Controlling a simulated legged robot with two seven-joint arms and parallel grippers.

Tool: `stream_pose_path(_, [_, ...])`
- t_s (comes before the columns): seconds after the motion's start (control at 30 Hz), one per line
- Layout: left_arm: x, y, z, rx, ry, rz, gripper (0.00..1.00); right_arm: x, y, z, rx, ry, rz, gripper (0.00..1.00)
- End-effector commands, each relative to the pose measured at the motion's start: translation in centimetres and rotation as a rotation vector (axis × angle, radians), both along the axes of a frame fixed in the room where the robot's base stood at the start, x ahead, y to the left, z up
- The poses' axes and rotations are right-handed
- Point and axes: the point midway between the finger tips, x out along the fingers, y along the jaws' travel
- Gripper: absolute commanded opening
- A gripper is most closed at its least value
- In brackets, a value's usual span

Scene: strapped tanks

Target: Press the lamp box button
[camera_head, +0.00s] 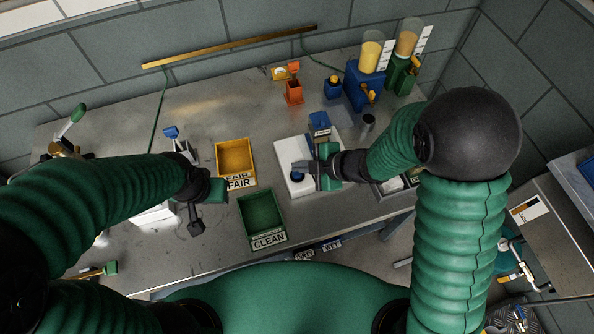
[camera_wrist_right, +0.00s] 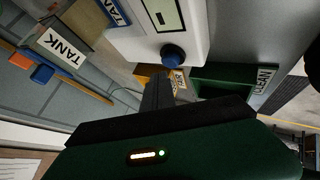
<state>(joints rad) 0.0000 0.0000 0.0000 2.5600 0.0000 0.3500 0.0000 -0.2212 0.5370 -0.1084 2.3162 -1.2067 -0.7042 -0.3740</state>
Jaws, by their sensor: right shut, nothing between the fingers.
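The lamp box (camera_head: 299,190) is a white box right of the middle of the bench, with a round blue button (camera_head: 297,177) on it. In the right wrist view, the white box (camera_wrist_right: 150,30) and the blue button (camera_wrist_right: 173,53) show at the top. My right gripper (camera_head: 300,167) is shut and empty over the box, its tips close to the button. In the wrist view the finger ends (camera_wrist_right: 158,80) appear just short of the button; I cannot tell the exact height gap. My left gripper (camera_head: 196,226) hangs over the bench's front left, its jaw opening unclear.
A yellow tray (camera_head: 235,156) and a green CLEAN tray (camera_head: 262,212) stand left of the box. Blue (camera_head: 365,88) and green (camera_head: 401,77) units with clear tanks stand at the back right. An orange item (camera_head: 293,92) stands behind. Bare bench lies at the back left.

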Motion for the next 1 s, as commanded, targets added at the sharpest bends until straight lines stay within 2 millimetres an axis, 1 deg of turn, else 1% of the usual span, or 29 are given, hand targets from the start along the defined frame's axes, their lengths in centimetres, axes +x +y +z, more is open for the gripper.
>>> stream_pose_path(0.67, [0.00,0.00,-0.02,0.000,0.000,0.000,0.36,0.00,0.00,-0.02,0.000,0.000,0.000,0.00])
stream_pose_path(0.87, [0.00,0.00,-0.46,0.000,0.000,0.000,0.36,-0.09,-0.02,-0.70,0.000,0.000,0.000,0.00])
stream_pose_path(1.0, [0.00,0.00,-0.44,0.000,0.000,0.000,0.36,-0.10,-0.01,-0.72,0.000,-0.001,0.001,0.00])
